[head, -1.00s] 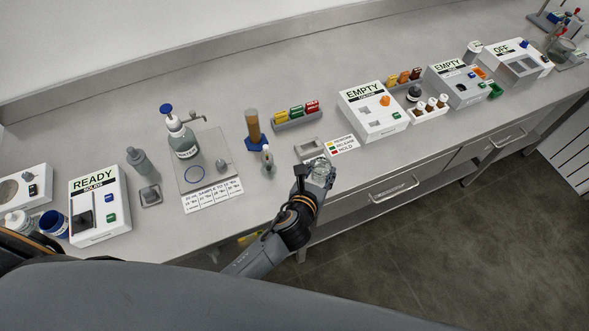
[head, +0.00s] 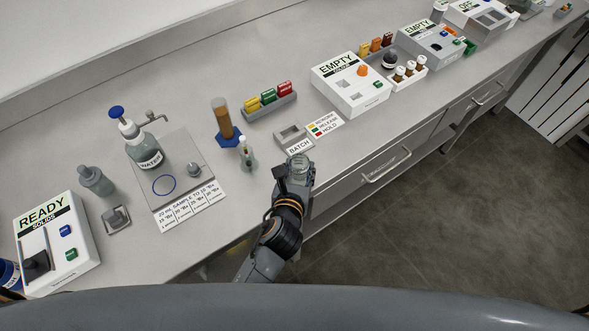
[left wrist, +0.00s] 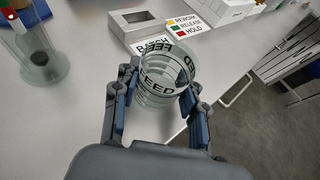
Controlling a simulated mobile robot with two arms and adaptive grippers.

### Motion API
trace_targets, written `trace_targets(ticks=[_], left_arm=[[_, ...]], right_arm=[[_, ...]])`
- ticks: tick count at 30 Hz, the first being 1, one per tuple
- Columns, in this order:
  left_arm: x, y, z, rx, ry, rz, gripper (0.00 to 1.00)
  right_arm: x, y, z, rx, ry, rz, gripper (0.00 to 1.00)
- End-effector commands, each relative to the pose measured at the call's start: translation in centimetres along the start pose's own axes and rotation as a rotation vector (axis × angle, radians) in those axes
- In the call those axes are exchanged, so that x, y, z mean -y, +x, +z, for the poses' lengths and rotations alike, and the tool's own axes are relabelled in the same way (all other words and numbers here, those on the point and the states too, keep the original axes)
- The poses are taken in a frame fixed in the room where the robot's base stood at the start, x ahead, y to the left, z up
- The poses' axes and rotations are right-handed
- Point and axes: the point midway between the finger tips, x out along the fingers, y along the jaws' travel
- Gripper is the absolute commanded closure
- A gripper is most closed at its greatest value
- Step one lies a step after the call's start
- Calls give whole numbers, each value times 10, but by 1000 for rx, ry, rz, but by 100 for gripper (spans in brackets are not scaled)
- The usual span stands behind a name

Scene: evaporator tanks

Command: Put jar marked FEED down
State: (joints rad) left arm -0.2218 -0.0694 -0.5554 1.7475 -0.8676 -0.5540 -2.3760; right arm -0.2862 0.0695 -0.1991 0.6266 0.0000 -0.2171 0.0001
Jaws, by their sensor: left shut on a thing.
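The clear jar marked FEED (left wrist: 160,82) is between the fingers of my left gripper (left wrist: 155,100) in the left wrist view. The blue-padded fingers are shut on its two sides. Its black FEED lettering shows, and the jar looks open and clear. In the head view my left gripper (head: 298,163) holds it at the front edge of the bench (head: 250,211), just in front of the tray marked BATCH (head: 283,136). I cannot tell whether the jar's base touches the bench. My right gripper is not in view.
A card reading REWORK, RELEASE, HOLD (head: 325,124) lies right of the tray. A small glass vessel (head: 247,158) and a brown-filled cylinder (head: 222,119) stand to the left. A white EMPTY box (head: 350,85) stands farther right. Some bare bench lies left of the gripper.

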Motion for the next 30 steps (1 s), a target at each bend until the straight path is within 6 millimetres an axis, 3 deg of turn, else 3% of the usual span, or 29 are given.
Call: trace_targets(ticks=[9, 10, 12, 13, 24, 30], left_arm=[[0, 1, -2, 1, 3, 0, 96], [0, 1, -2, 0, 2, 0, 52], [0, 1, -2, -1, 2, 0, 37], [0, 1, -2, -1, 2, 0, 35], [0, -2, 2, 0, -2, 0, 35], [0, -33, -1, -2, 1, -1, 35]], right_arm=[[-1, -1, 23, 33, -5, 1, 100], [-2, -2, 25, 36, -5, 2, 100], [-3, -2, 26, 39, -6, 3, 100], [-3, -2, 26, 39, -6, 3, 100], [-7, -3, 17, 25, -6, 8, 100], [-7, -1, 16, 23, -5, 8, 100]])
